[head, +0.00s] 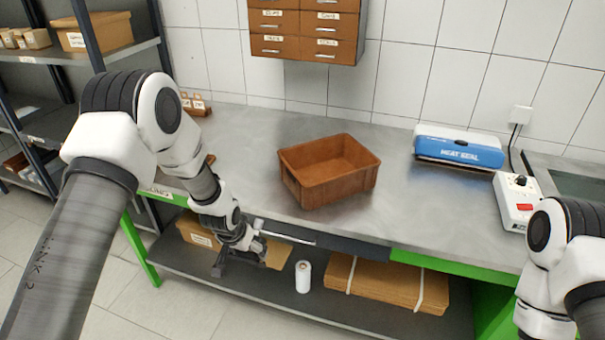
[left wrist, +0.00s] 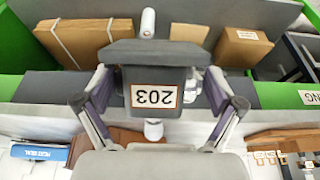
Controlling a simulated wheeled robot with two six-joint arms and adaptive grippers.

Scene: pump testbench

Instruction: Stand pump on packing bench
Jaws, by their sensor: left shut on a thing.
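The pump is a dark grey block with a wide dark flange. It shows in the left wrist view (left wrist: 152,78) with a white "203" label, upside down there. My left gripper (left wrist: 160,98) is shut on the pump, one finger on each side. In the head view the left gripper (head: 246,240) hangs in front of the bench's front edge, and the pump (head: 236,263) is below bench-top height, partly hidden by the gripper. The packing bench (head: 420,210) has a grey metal top and green frame. My right arm shows at the right edge; its gripper is out of view.
A brown open crate (head: 330,185) stands mid-bench. A blue heat sealer (head: 458,147) and white control box (head: 517,200) are at right. The lower shelf holds a white roll (head: 303,277) and flat cartons (head: 388,285). Bench top is clear left and right of the crate.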

